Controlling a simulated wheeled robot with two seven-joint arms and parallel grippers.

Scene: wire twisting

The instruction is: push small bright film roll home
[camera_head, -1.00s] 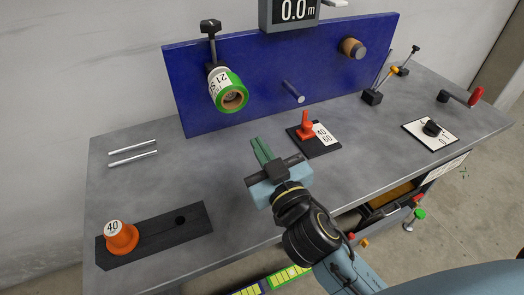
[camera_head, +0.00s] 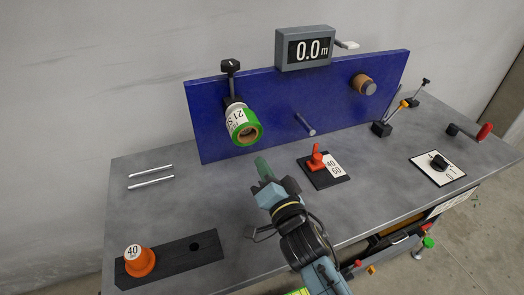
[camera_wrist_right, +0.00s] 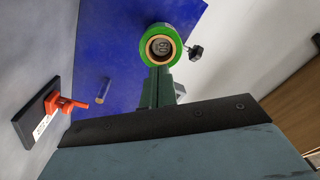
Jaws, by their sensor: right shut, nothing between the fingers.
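The small bright film roll, green-edged with a white label (camera_head: 243,125), sits on the left of the blue upright panel (camera_head: 290,100), under a black clamp knob (camera_head: 231,67). In the right wrist view the roll (camera_wrist_right: 174,33) shows its green ring and brown core end-on, just beyond my fingertips. My right gripper (camera_head: 263,167) is shut and empty, its green fingers below and a little right of the roll in the head view. In the right wrist view the gripper (camera_wrist_right: 161,75) points at the roll's lower edge; I cannot tell whether they touch. My left gripper is out of view.
A bare peg (camera_head: 305,124) and a brown roll (camera_head: 364,84) are on the panel. A red lever (camera_head: 316,157) stands on a black plate right of my gripper. Two metal rods (camera_head: 151,176) lie at left.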

